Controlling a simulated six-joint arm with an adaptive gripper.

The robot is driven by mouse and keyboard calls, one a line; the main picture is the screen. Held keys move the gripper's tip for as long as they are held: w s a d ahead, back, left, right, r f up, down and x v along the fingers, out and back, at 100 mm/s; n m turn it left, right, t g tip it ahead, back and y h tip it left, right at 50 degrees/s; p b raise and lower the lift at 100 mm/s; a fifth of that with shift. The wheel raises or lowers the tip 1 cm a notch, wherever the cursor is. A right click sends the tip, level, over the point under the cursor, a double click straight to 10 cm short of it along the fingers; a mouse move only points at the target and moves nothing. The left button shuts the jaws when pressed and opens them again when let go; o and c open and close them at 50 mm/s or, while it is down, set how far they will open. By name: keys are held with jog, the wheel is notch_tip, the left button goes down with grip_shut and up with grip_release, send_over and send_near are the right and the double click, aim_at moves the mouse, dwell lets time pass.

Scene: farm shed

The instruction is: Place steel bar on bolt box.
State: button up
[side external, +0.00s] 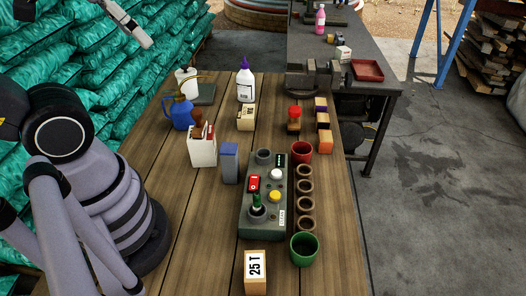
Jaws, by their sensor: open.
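A blue-grey upright block (230,163), which looks like the steel bar, stands on the wooden table left of the control box. I cannot tell for certain which thing is the bolt box; a small cream box with dark marks (246,117) stands behind the block, and a tan box marked "25 T" (256,270) stands at the front. My gripper (145,40) is at the upper left, raised and well away from these things. It is open, with nothing visible in it.
The grey-green control box (245,222) has buttons and a green-topped lever. Brown rings (305,188), a red cup (301,152) and a green cup (304,249) line its right. A white container (202,146) and blue jug (181,113) stand left. Bare wood (195,225) lies front left.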

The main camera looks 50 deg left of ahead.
dwell(0.3)
jog(key=m+t+y, duration=0.7)
jog(key=m+y, duration=0.6)
jog(key=m, duration=1.4)
send_over(227, 157)
jog(key=v, duration=0.6)
notch_tip(227, 157, down, 26)
jog(key=f, duration=0.7)
jog(key=shift+w+a+f, duration=0.15)
jog(key=shift+w+a, duration=0.25)
jog(key=shift+x, duration=3.4)
jog(key=c, duration=1.3)
